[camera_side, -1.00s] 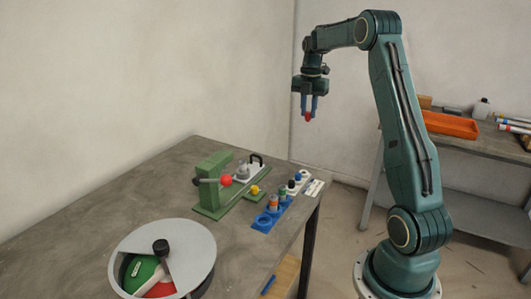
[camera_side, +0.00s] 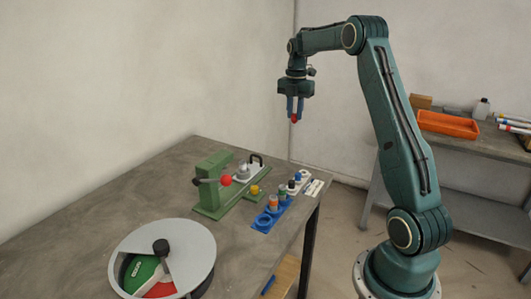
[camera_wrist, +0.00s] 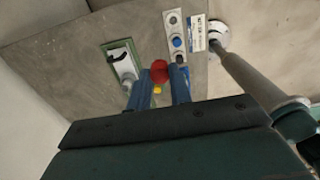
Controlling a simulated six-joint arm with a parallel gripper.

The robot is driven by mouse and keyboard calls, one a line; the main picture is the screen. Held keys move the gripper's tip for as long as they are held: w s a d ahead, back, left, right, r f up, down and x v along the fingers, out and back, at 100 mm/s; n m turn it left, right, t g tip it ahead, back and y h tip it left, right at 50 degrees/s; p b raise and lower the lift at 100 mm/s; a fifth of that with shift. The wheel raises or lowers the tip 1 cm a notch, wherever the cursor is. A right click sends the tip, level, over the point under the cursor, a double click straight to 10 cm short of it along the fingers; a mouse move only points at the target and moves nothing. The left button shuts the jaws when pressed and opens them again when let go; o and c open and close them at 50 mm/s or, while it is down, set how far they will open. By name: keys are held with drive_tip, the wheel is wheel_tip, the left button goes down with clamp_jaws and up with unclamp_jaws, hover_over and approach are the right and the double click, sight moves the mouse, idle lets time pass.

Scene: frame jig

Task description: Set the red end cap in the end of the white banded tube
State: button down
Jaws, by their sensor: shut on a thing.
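My gripper (camera_side: 295,106) is shut on the red end cap (camera_side: 294,118) and holds it in the air, high above the back right of the table. In the wrist view the red end cap (camera_wrist: 159,71) sits between the blue fingers (camera_wrist: 158,88). White tubes with coloured bands (camera_side: 515,126) lie on the bench at the far right, away from my gripper. I cannot tell whether the task's tube is one of them.
A blue rack (camera_side: 264,222) holds small coloured parts near the table edge. A round, partly covered bin (camera_side: 200,250) is at the front. An orange tray (camera_side: 448,124) is on the bench.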

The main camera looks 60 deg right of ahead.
drive_tip(key=w+a+f, duration=0.7)
drive_tip(key=w+a, duration=0.5)
drive_tip(key=w, duration=0.1)
drive_tip(key=shift+w, duration=0.3)
drive_tip(key=shift+f, duration=0.25)
drive_tip(key=shift+f, duration=2.3)
drive_tip(key=shift+f, duration=0.7)
drive_tip(key=c, duration=1)
unclamp_jaws()
drive_tip(key=shift+c, duration=0.2)
drive_tip(key=shift+r, duration=0.25)
drive_tip(key=shift+r, duration=0.5)
